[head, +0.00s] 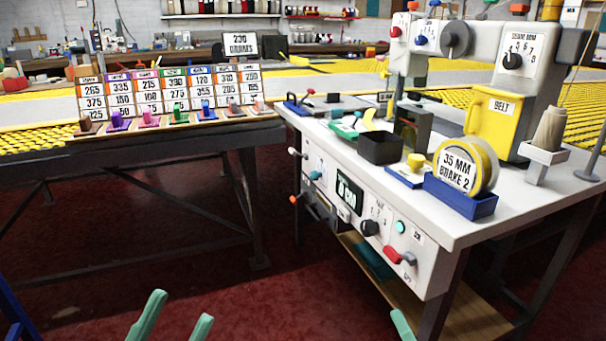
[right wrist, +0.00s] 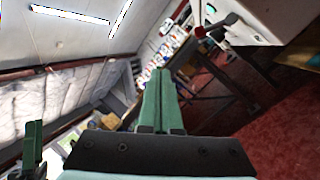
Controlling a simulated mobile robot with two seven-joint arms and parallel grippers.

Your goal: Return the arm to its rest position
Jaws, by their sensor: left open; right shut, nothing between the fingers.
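My left gripper (head: 183,306) shows at the bottom edge of the head view, its two green fingers spread apart with nothing between them. My right gripper (head: 402,324) shows only as one green tip at the bottom edge, in front of the white machine bench. In the right wrist view its green fingers (right wrist: 162,103) are pressed together and empty, clear of any surface. Most of both arms is out of the head view.
The white sewing machine bench (head: 540,204) stands at right, with control knobs on its front and a yellow tape roll (head: 481,163) in a blue holder. A table with a number board (head: 170,90) and coloured clips stands at left. Open red floor (head: 240,295) lies between.

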